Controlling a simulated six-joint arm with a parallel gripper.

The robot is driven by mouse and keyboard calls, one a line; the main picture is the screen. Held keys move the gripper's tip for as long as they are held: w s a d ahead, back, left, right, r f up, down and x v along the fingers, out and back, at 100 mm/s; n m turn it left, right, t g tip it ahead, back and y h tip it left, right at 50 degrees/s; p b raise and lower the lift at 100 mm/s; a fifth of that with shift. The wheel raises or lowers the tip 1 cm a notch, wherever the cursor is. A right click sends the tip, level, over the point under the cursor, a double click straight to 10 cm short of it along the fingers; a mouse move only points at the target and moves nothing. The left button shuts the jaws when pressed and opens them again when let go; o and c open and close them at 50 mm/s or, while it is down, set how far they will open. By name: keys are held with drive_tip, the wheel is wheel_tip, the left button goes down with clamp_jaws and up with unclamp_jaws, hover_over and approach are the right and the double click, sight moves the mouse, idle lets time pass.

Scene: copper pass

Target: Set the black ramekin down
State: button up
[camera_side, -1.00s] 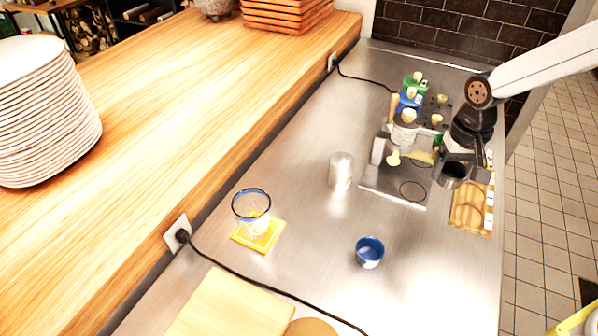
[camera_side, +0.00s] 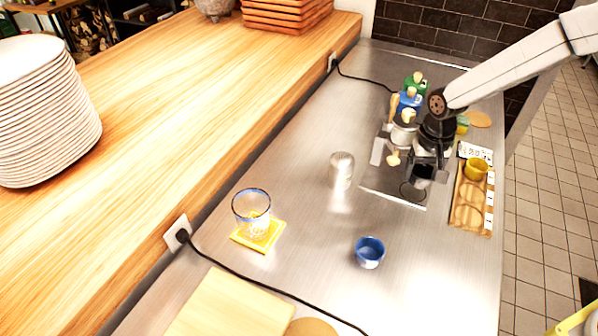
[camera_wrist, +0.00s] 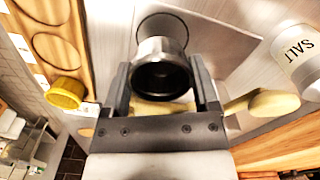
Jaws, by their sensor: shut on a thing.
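The black ramekin (camera_side: 423,173) is held between the jaws of my gripper (camera_side: 425,160), over the right part of a thin steel plate (camera_side: 383,197). The plate carries a dark circle outline, partly hidden by the ramekin and gripper. In the wrist view the ramekin (camera_wrist: 162,62) sits between the two fingers of my gripper (camera_wrist: 162,82), mouth toward the camera, with part of the dark circle showing beyond it. I cannot tell whether its base touches the plate.
A wooden tray (camera_side: 466,218) with round recesses is to the right, with a yellow ramekin (camera_side: 477,167) in its far part. A salt shaker (camera_side: 342,170) stands left of the plate. A blue ramekin (camera_side: 369,253) and a glass (camera_side: 251,210) stand nearer. Bottles (camera_side: 408,103) crowd behind.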

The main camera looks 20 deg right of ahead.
sight(416, 182)
drive_tip(key=shift+w+f, duration=0.1)
drive_tip(key=shift+w+f, duration=0.15)
drive_tip(key=shift+f, duration=1.6)
drive_tip(key=shift+f, duration=0.1)
drive_tip(key=o, duration=1.1)
wheel_tip(416, 182, up, 12)
drive_tip(key=shift+r, duration=0.15)
